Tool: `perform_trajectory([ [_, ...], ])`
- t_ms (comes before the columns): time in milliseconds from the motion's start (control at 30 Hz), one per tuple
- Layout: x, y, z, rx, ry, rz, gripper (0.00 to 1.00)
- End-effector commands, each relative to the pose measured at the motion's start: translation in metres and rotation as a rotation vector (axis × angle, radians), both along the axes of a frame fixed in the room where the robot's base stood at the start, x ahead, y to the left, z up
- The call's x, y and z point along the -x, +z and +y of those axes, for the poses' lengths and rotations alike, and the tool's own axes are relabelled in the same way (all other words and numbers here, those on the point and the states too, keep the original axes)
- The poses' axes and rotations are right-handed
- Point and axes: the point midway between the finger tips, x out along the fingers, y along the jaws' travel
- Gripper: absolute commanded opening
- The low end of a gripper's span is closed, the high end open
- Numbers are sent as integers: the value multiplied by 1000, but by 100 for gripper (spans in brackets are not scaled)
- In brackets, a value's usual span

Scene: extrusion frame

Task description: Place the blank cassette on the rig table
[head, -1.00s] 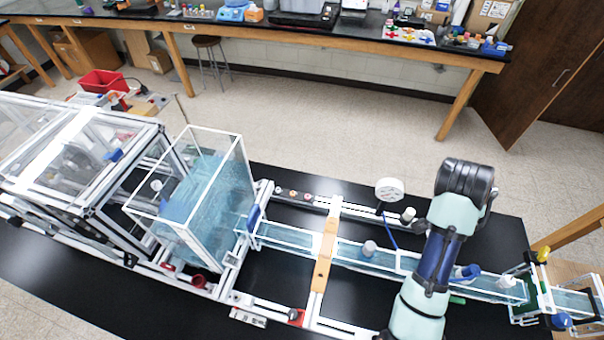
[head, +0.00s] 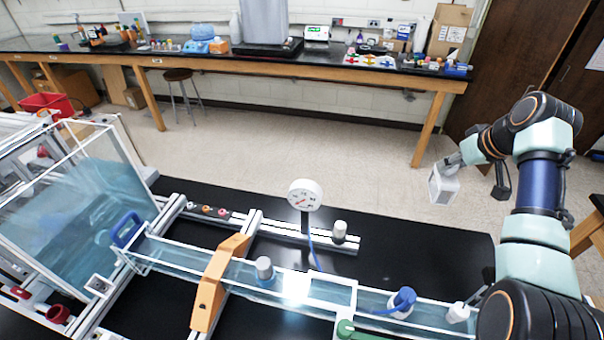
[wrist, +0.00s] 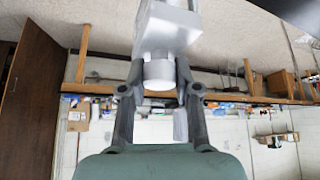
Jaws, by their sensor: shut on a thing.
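A light grey, box-shaped piece that looks like the blank cassette (head: 443,187) is held in the air at the right of the head view. My gripper (head: 456,160) is shut on it from above. In the wrist view the cassette (wrist: 168,30) has a round pale knob (wrist: 158,75) between my two fingers (wrist: 160,68). The black rig table (head: 440,245) lies below and to the left of the held cassette; the cassette appears beyond its far edge, over the floor.
A clear water channel (head: 330,288) crosses the rig table, with a blue-capped piece (head: 402,302) in it and an orange bridge (head: 219,270) over it. A round gauge (head: 305,195) stands behind. A water tank (head: 75,205) is at left. Bare tabletop lies behind the channel at right.

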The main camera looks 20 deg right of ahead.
Motion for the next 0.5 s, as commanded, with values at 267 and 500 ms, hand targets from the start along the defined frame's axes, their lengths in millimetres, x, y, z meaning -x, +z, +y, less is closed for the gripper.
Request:
perform_trajectory([
  [267, 0, -9, 0, -1, -2, 1, 0],
  [500, 1, -81, 1, -3, -3, 2, 0],
])
